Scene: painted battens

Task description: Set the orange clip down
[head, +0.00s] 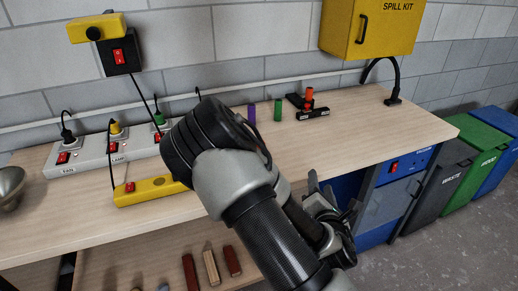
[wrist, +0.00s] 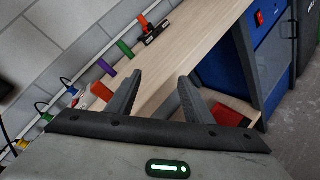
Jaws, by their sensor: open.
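An orange upright piece (head: 310,93), which may be the orange clip, stands by a black base at the back of the bench. It also shows at the top of the wrist view (wrist: 143,22). A second orange piece (wrist: 101,91) shows beside the left finger in the wrist view; my arm seems to hide it in the head view, and I cannot tell which is the clip. My gripper (head: 333,195) is beyond the bench's front edge, apart from these pieces. In the wrist view my gripper (wrist: 161,79) has its fingers spread, with nothing between them.
Purple (head: 251,112) and green (head: 278,110) upright pieces stand on the bench (head: 358,120). A power strip (head: 90,158) and a yellow switch box (head: 150,190) are at left. Battens (head: 211,266) lie on the lower shelf. Bins (head: 440,178) stand right. The bench's right half is mostly clear.

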